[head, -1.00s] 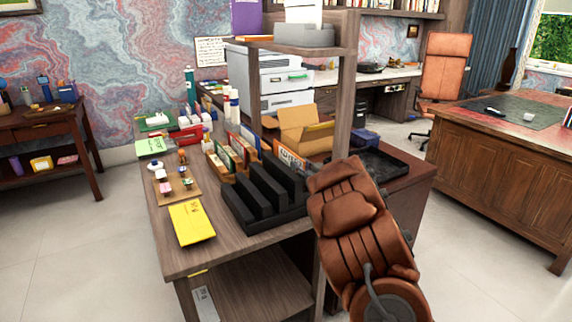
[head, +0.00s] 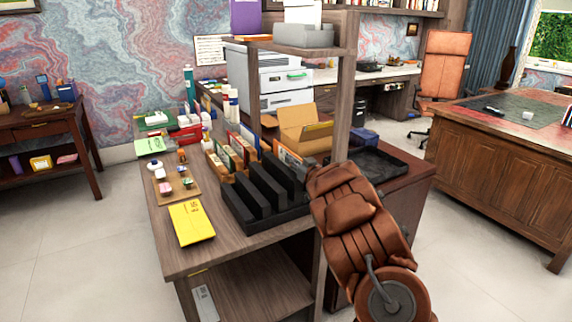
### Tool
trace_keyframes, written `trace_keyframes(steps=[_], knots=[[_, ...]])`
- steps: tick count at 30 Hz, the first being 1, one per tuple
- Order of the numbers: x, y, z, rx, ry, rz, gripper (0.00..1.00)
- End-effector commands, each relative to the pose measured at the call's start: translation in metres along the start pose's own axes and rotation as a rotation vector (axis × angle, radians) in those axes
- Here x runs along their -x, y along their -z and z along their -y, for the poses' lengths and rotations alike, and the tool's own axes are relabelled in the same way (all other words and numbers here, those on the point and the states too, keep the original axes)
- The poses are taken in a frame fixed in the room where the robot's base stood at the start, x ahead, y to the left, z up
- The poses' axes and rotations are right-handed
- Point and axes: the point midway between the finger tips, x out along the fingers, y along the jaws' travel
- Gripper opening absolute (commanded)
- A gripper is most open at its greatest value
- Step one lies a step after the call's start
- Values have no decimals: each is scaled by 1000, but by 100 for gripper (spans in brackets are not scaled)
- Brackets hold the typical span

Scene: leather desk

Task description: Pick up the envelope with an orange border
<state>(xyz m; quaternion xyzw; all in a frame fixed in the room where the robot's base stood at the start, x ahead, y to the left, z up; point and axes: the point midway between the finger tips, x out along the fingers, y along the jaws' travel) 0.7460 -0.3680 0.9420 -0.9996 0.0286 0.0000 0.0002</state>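An upright flat item with an orange edge (head: 288,155) stands behind the black divided rack on the wooden desk. It may be the orange-bordered envelope, but it is small and partly hidden by the rack. Several other thin cards or envelopes stand in a wooden sorter (head: 225,160) to its left. A yellow envelope (head: 191,222) lies flat at the desk's near left. My brown arm reaches up from the lower right to the right side of the black rack.
The black divided rack (head: 252,203) stands at the desk's near edge. An open cardboard box (head: 298,128) and a black tray (head: 372,164) are behind and right of it. A wooden shelf post (head: 342,105) rises beside my arm. Small items crowd the desk's left side.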

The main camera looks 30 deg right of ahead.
Motion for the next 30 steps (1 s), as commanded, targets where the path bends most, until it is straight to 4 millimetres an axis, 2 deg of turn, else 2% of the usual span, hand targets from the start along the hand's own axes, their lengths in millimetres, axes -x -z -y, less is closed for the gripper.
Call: trace_keyframes(steps=[1,4,20,25,30], knots=[[0,0,0,0,0,0,10],[0,0,0,0,0,0,0],[0,2,0,0,0,0,0],[0,19,0,2,-1,-3,0],[0,51,0,4,-1,-5,0]])
